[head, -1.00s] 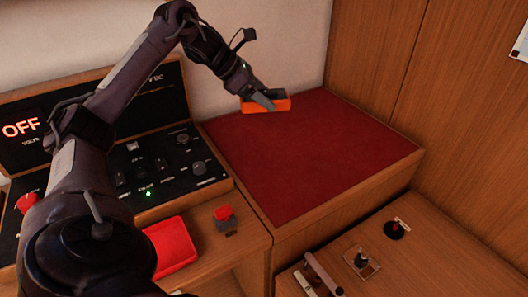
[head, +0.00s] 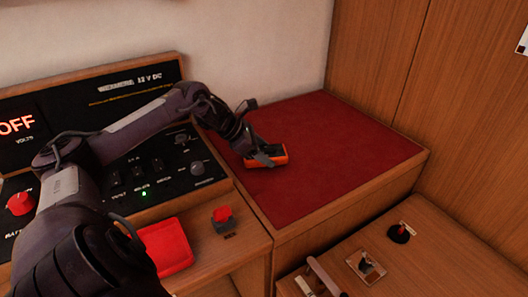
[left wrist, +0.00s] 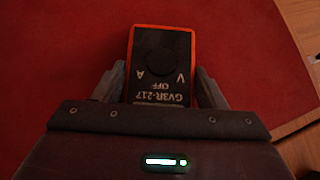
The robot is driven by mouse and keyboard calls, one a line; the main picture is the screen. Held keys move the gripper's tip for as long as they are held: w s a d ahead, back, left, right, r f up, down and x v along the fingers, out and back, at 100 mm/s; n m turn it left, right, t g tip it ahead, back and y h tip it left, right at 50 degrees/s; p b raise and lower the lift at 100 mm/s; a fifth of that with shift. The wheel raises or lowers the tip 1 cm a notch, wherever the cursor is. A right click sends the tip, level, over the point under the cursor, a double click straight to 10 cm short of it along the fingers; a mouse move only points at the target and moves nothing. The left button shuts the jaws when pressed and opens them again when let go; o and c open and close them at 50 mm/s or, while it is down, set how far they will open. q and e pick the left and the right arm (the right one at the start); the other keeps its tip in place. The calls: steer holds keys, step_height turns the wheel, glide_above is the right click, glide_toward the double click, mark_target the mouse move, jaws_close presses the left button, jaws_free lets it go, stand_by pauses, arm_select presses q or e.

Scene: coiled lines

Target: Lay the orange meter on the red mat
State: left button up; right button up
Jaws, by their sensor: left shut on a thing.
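The orange meter (head: 281,159) has a black face and an orange edge. My left gripper (head: 268,156) is shut on it, over the left part of the red mat (head: 325,140). In the left wrist view the meter (left wrist: 163,60) lies between my two fingers (left wrist: 163,88), its dark face with a round dial and lettering toward the camera. The red mat (left wrist: 60,60) fills the background there. I cannot tell whether the meter touches the mat. My right gripper is not in view.
A black control panel (head: 140,165) with knobs and a green light stands left of the mat. A red tray (head: 165,248) and a red switch (head: 222,215) are on the wooden ledge in front. The rest of the mat is clear.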

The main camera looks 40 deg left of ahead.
arm_select(q)
steer(key=shift+f, duration=0.15)
steer(key=o, duration=1.1)
